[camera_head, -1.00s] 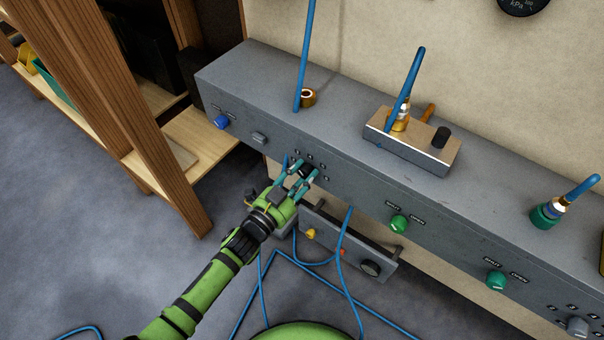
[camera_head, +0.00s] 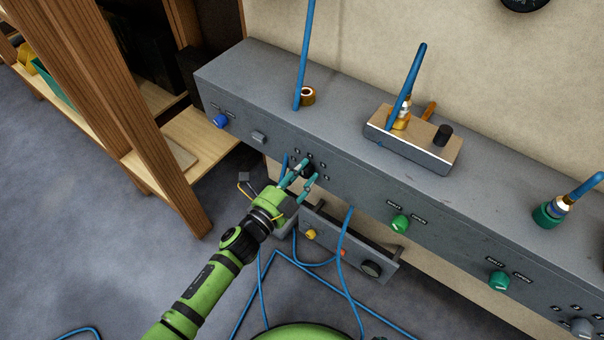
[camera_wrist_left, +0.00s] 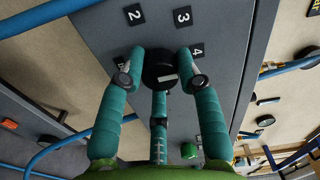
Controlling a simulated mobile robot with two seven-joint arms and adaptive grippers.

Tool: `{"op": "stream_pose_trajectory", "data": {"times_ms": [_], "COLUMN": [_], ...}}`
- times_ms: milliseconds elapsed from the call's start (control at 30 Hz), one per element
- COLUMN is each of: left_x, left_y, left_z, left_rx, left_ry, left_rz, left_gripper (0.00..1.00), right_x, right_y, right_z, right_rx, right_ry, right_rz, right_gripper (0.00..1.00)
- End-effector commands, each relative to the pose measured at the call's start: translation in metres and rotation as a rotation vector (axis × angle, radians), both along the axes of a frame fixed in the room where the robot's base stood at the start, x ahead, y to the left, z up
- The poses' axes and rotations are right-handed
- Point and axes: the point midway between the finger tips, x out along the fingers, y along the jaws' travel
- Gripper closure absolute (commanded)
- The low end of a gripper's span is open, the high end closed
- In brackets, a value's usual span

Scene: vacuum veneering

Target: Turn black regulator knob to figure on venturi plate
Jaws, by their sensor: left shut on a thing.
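The black regulator knob (camera_wrist_left: 160,68) sits on the front of the long grey console, with figure labels around it. In the left wrist view a 2 (camera_wrist_left: 133,14), a 3 (camera_wrist_left: 182,16) and a 4 (camera_wrist_left: 197,50) can be read; the label at its left is partly covered. A small white mark shows on the knob's face near its lower edge. My left gripper (camera_head: 304,176) is shut on the knob, its teal fingers around the rim. In the head view the fingers hide most of the knob. I cannot see my right gripper. I cannot identify a venturi plate for certain.
A metal-topped block (camera_head: 414,143) with a blue hose and black cap stands on the console top. A blue knob (camera_head: 221,121) and green knobs (camera_head: 400,223) line the front. A small panel (camera_head: 340,253) and blue hoses hang below; a wooden shelf (camera_head: 165,150) stands left.

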Motion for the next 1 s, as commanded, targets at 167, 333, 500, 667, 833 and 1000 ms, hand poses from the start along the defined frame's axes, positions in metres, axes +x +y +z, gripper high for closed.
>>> {"op": "stream_pose_trajectory", "data": {"times_ms": [167,333,500,667,833,1000], "left_x": [0.0011,0.0012,0.0014,0.0012,0.0008,-0.0047], "left_y": [0.0026,0.0027,0.0028,0.0021,0.0012,0.0046], "left_z": [-0.0016,-0.0012,-0.0011,-0.0006,0.0000,-0.0007], "left_rx": [0.019,0.020,0.020,0.017,0.017,0.016], "left_ry": [-0.008,-0.009,-0.009,-0.010,-0.011,-0.010], "left_rz": [0.006,0.006,0.006,0.005,0.003,0.003], "left_gripper": [0.98,0.98,0.98,0.42,0.42,0.42], "right_x": [0.0017,0.0018,0.0016,0.0003,-0.0025,-0.0046], "right_y": [0.0004,0.0020,0.0057,0.0069,0.0073,0.0090], "right_z": [-0.0001,0.0000,0.0000,-0.0002,-0.0006,-0.0008], "right_rx": [0.001,0.004,0.008,0.010,0.010,0.013], "right_ry": [-0.004,-0.004,-0.004,-0.003,0.000,0.003], "right_rz": [0.000,-0.001,-0.002,-0.002,-0.002,-0.001], "right_gripper": [0.60,0.60,0.60,0.60,0.60,0.60]}}
